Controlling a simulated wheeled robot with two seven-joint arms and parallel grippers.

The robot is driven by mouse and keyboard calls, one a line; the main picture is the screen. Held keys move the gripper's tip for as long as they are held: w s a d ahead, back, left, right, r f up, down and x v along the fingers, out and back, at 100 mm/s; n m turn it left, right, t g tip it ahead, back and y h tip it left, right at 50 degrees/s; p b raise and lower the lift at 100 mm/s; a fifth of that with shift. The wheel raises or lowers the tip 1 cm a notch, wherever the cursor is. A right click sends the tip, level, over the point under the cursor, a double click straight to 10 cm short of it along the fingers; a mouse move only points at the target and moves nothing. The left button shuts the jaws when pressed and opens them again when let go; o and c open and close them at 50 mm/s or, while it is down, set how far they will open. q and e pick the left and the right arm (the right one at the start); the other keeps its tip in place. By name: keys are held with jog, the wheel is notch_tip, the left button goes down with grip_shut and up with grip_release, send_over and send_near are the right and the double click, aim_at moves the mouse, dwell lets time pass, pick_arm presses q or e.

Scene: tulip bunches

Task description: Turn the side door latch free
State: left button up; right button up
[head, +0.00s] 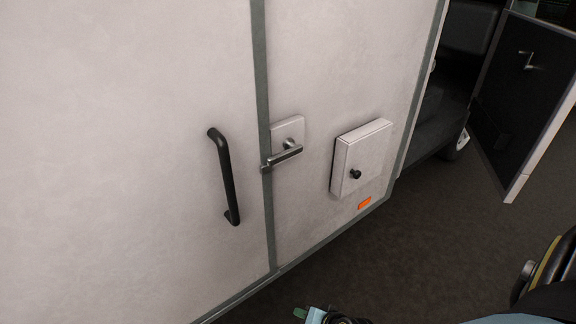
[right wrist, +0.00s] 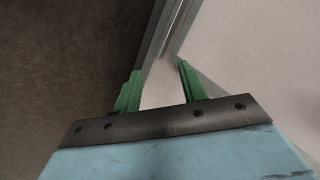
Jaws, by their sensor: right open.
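The side door latch (head: 281,157) is a metal lever on a pale square plate, set beside the dark vertical seam of the white vehicle side. Its lever lies nearly level and its end reaches across the seam. My right gripper (head: 300,313) shows only in part at the bottom edge of the head view, below and apart from the latch. In the right wrist view its green fingers (right wrist: 157,88) are apart with nothing between them, and the latch is not seen there. My left gripper is not in view.
A black grab handle (head: 224,177) is left of the latch. A pale box with a black knob (head: 361,157) juts out to its right, above an orange marker (head: 364,203). An open dark door panel (head: 522,100) stands at far right. The dark floor (head: 430,235) in front is clear.

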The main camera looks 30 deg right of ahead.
jog(key=w+d+r+m+t, duration=0.2)
jog(key=w+r, duration=0.2)
jog(key=r, duration=0.4)
jog(key=w+d+r+m+t, duration=0.2)
jog(key=w+r, duration=0.1)
jog(key=r, duration=0.4)
jog(key=m+t+p, duration=0.1)
jog(key=m+t, duration=0.2)
jog(key=t, duration=0.2)
send_near(282, 158)
jog(key=w+p, duration=0.1)
jog(key=w, duration=0.3)
jog(key=w+p, duration=0.1)
jog(key=w, duration=0.3)
jog(key=shift+w+a+f, duration=0.15)
jog(key=shift+w+a, duration=0.05)
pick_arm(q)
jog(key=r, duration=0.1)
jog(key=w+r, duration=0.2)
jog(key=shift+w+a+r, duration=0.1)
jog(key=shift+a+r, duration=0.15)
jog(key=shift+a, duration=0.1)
pick_arm(e)
jog(key=shift+c, duration=0.4)
grip_shut()
